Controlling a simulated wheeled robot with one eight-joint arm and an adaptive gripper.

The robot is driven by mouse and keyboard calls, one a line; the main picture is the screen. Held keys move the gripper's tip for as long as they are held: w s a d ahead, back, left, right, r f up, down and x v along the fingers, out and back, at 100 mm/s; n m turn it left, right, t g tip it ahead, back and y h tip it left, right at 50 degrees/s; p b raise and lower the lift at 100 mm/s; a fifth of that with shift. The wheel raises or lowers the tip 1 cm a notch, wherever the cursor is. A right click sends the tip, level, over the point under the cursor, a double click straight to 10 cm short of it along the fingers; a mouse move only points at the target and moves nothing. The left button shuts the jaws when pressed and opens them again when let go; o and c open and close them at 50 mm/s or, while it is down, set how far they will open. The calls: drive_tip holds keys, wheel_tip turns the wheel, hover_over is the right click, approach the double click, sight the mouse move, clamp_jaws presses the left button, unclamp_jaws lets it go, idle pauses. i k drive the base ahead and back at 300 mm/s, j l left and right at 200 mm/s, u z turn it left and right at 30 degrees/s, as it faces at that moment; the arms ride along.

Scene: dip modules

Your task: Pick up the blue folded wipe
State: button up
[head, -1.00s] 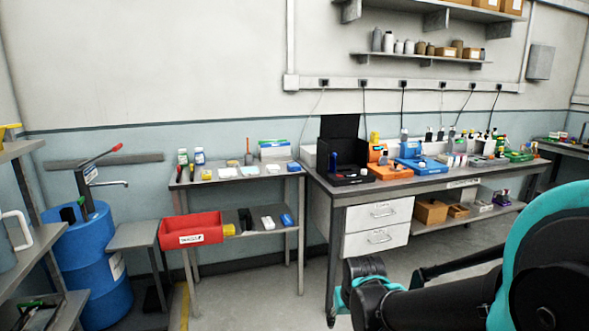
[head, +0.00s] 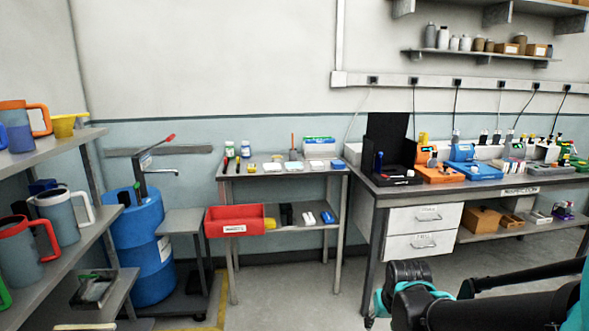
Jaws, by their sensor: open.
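A small, flat light-blue piece (head: 294,165) lies on the top of the narrow grey side table, among other small items. It may be the blue folded wipe, but it is too small to be sure. A stronger blue item (head: 327,217) lies on the lower shelf of that table, and I cannot tell what it is. My black and teal arm crosses the lower right of the head view, well short of the table. No gripper fingers can be made out.
A red bin (head: 235,226) sits on the lower shelf. A blue drum with a pump (head: 140,235) stands left of the table, and a rack with mugs (head: 70,170) is nearer at left. A drawer workbench (head: 460,190) stands at right. Open floor lies in front.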

sight(336, 164)
drive_tip(key=i+j, duration=0.1)
drive_tip(key=i, duration=0.8)
drive_tip(key=j+z, duration=0.05)
